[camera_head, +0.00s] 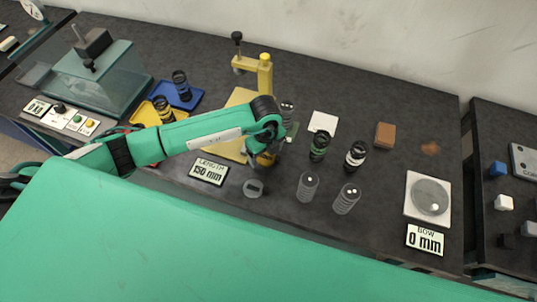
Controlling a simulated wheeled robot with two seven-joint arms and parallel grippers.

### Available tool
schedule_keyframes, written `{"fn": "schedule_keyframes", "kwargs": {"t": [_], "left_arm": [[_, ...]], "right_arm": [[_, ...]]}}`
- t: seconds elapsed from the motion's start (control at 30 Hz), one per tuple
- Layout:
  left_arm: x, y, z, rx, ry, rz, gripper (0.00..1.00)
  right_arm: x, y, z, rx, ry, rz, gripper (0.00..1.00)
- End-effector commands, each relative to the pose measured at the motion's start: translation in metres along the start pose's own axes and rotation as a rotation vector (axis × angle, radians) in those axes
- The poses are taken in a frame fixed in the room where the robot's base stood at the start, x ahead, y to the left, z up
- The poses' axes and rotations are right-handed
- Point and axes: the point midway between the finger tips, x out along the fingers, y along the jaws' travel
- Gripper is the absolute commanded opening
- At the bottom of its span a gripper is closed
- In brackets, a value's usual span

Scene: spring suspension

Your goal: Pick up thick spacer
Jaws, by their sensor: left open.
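My left gripper (264,162) is open at the end of the green arm. It points down over the front of the yellow fixture's base, and its fingers are small and partly hidden by the wrist. A small grey round disc (253,188) lies on the dark bench just in front of and below the gripper, apart from it. It may be the thick spacer, but I cannot tell for sure. No other piece shows clearly as the spacer, and the arm hides part of the bench. My right gripper is not in view.
The yellow fixture (265,75) rises behind the wrist. Several coil springs (307,187) stand to the right. The length display (209,171) reads 150 mm, left of the disc. A blue tray (188,98) and a bow plate (413,205) stand farther out.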

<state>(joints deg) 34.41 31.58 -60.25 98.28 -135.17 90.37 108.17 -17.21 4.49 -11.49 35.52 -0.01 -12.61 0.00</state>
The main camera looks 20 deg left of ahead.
Motion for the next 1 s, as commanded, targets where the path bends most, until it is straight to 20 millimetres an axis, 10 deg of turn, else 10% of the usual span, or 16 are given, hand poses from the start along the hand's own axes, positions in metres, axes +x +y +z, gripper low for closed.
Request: {"fn": "schedule_keyframes", "kwargs": {"t": [0.23, 0.5, 1.0], "left_arm": [[0.003, 0.000, 0.000, 0.000, 0.000, -0.001, 0.81], [0.002, 0.000, 0.000, 0.000, 0.000, -0.001, 0.30], [-0.017, -0.001, 0.001, 0.000, 0.000, -0.004, 0.30]], "right_arm": [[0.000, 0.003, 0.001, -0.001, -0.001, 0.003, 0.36], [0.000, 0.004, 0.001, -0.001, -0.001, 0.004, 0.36], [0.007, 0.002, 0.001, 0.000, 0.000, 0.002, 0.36]]}}
